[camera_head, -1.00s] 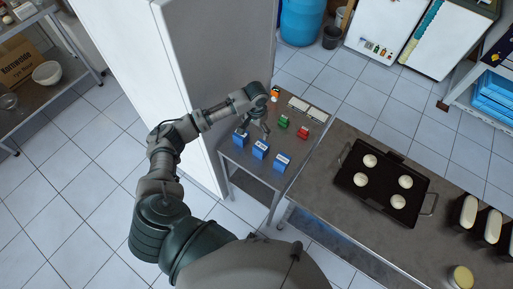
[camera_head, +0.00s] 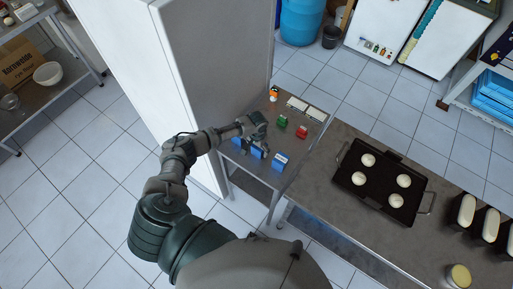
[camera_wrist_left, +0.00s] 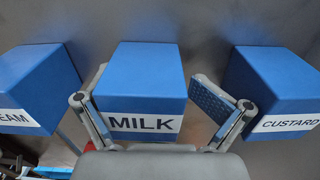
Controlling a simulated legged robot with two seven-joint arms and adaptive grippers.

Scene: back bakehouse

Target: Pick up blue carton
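Three blue cartons stand in a row on a small metal table (camera_head: 245,172). In the left wrist view the middle one, labelled MILK (camera_wrist_left: 140,75), is straight ahead. A carton with a partly cut-off label ending in "EAM" (camera_wrist_left: 38,85) is to its left, and the CUSTARD carton (camera_wrist_left: 275,80) is to its right. My left gripper (camera_wrist_left: 150,92) is open, with its fingers on either side of the MILK carton. The left finger looks close to the carton; a gap shows at the right finger. In the head view my left gripper (camera_head: 258,142) partly covers the middle carton (camera_head: 257,153). My right gripper is not in view.
Behind the cartons are a green item (camera_head: 282,121), a red item (camera_head: 302,131), an orange-and-white item (camera_head: 273,93) and pale trays (camera_head: 306,108). A tall white cabinet (camera_head: 215,70) borders the table's left. A counter with a black tray (camera_head: 362,193) adjoins right.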

